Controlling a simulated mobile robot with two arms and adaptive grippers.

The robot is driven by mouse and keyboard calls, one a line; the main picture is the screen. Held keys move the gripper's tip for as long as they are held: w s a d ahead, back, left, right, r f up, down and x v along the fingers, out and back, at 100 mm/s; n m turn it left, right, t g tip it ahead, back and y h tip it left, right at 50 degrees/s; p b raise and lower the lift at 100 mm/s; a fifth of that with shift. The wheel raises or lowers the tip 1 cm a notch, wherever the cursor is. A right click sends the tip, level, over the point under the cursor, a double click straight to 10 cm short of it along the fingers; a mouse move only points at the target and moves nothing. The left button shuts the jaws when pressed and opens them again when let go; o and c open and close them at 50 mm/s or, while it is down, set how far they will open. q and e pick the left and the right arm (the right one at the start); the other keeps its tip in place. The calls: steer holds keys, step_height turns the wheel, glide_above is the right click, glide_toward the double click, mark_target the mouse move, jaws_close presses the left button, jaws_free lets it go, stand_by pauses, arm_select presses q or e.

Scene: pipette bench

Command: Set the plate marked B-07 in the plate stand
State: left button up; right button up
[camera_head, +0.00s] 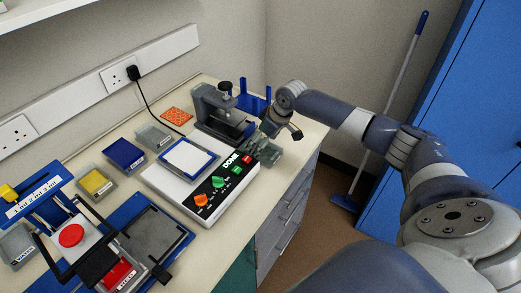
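My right gripper (272,133) is over the bench's right side, beside the microscope-like device. It appears shut on a clear grey-green plate (266,153), partly hidden by the gripper and close to the right edge of the DONE device. I cannot read a label on it. A blue frame with upright posts (243,86) stands behind the gripper at the back right; it looks like the plate stand, and its lower part is partly hidden. Other labelled plates or boxes, a grey one (154,134), a blue one (124,153) and a yellow one (96,183), sit along the wall. My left gripper is out of view.
The white device (222,203) with coloured buttons and a lit DONE sign carries a white-topped blue tray (188,158). The grey microscope-like device (215,108) stands close to my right gripper. A blue press with a red button (71,235) fills the near left. An orange rack (176,115) lies behind.

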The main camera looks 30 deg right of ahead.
steer(key=shift+x, duration=1.1)
steer(key=shift+w+f, duration=0.25)
steer(key=shift+f, duration=0.2)
steer(key=shift+c, duration=1.4)
steer(key=c, duration=0.5)
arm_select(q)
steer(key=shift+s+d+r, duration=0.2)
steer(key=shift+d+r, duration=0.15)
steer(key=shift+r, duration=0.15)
arm_select(e)
steer(key=shift+c, duration=0.6)
